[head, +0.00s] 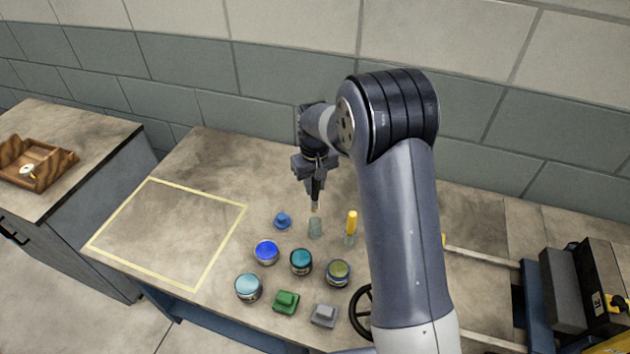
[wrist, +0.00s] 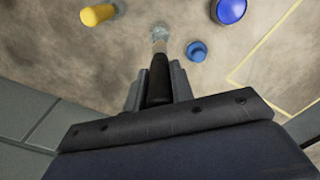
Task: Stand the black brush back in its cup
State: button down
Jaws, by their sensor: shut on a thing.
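My gripper (head: 315,186) is shut on the black brush, its dark handle (wrist: 158,78) between the jaws in the wrist view. The brush points down, with its pale tip (head: 314,207) lowest. A clear cup (head: 315,229) stands on the bench just below the tip in the head view. In the wrist view the cup (wrist: 160,31) lies straight beyond the brush tip, which overlaps its near edge. I cannot tell whether the tip is inside the rim; in the head view it looks slightly above.
A yellow-handled brush (head: 351,223) stands in another clear cup close on the right. A small blue knobbed piece (head: 282,220) is close on the left. Several jars, including a blue one (head: 266,251), stand nearer the front. The yellow-taped square (head: 170,230) is empty.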

aim_at(315, 197)
jog(key=shift+f+b, duration=3.05)
jog(key=shift+f, duration=1.75)
jog(key=c, duration=1.1)
grip_release()
jog(key=shift+c, duration=0.2)
notch_tip(315, 197, up, 11)
jog(key=shift+f+b, duration=0.1)
jog(key=shift+b, duration=0.3)
notch_tip(315, 197, down, 10)
jog(key=shift+r+p, duration=0.1)
jog(key=shift+p, duration=0.35)
jog(key=shift+f+p, duration=0.2)
jog(key=shift+p, duration=0.1)
jog(key=shift+r+p, duration=1.1)
jog(key=shift+r, duration=0.65)
